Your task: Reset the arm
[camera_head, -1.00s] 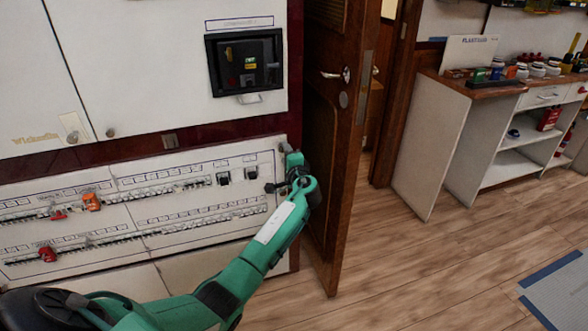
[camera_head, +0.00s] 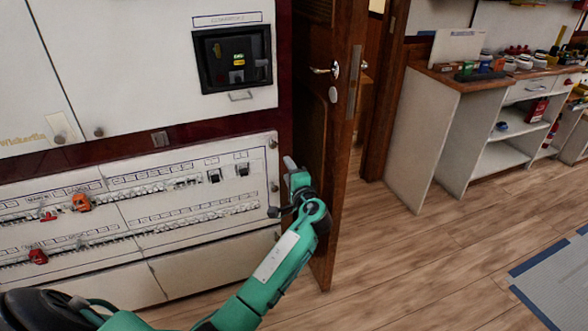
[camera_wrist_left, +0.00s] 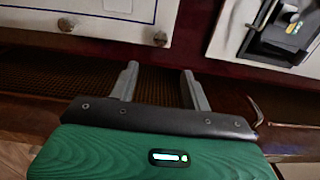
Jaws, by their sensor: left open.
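My left arm (camera_head: 268,270), green with a pale panel, reaches up from the bottom left in the head view. My left gripper (camera_head: 282,188) is at its end, beside the right edge of the white breaker panel (camera_head: 205,274) and in front of the wooden door. In the left wrist view its two grey fingers (camera_wrist_left: 160,84) stand apart with nothing between them. I cannot tell whether it touches the panel edge. My right gripper is not in view.
The open wooden door (camera_head: 342,150) with a metal handle stands close behind my left gripper. A black-framed box (camera_head: 233,60) is set in the upper white cabinet. A cluttered shelf unit (camera_head: 425,135) stands at right. The wooden floor (camera_head: 430,255) between is clear.

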